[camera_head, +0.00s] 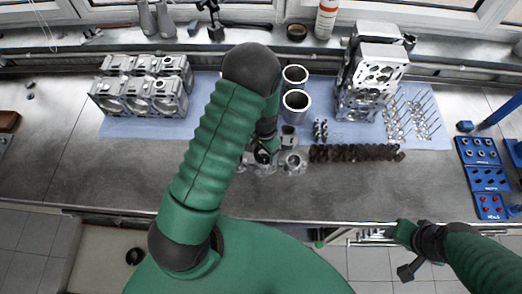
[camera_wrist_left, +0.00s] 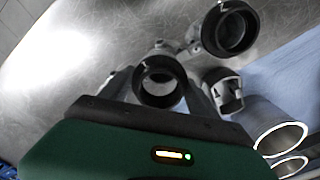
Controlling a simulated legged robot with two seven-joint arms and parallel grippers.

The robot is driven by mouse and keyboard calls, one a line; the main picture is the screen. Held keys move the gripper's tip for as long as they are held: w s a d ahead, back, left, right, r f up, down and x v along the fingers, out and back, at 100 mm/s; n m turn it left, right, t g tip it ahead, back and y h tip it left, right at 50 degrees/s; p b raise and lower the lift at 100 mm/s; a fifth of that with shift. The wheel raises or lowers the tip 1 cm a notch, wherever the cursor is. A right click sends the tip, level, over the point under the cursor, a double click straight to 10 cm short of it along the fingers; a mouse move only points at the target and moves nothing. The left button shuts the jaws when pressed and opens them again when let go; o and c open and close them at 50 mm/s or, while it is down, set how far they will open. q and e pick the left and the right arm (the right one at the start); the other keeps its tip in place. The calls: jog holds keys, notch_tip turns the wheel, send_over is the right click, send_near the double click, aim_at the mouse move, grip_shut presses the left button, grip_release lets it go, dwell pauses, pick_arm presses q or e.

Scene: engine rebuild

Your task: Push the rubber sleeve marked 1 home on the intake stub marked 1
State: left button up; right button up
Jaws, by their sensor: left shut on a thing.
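My left gripper (camera_head: 264,154) is over the bench just left of the grey metal intake part (camera_head: 291,163). In the left wrist view its fingers (camera_wrist_left: 158,92) are shut on a black rubber sleeve (camera_wrist_left: 159,76), a short ring seen nearly end-on. Grey metal shows right behind this sleeve; I cannot tell how far it sits on a stub. A larger black-rimmed round opening (camera_wrist_left: 232,30) and a smaller grey part with a black ring (camera_wrist_left: 223,92) are beside it.
Two cylinder liners (camera_head: 296,101) stand on a blue cloth (camera_head: 220,125) behind the gripper. A dark camshaft-like shaft (camera_head: 357,153) lies to the right. An engine block (camera_head: 140,95) stands at left, and blue trays (camera_head: 482,180) at far right. The bench front is mostly clear.

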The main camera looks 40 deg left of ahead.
pick_arm(q)
jog(key=shift+s+a+f+b, duration=0.2)
jog(key=shift+s+a+b, duration=0.15)
jog(key=shift+a, duration=0.25)
pick_arm(e)
jog(key=shift+s+a+f, duration=0.15)
jog(key=shift+s+f, duration=0.05)
jog(key=shift+s, duration=0.1)
dwell(0.8)
pick_arm(q)
jog(key=shift+d+r, duration=0.1)
jog(key=shift+d, duration=0.1)
pick_arm(e)
jog(key=shift+d, duration=0.2)
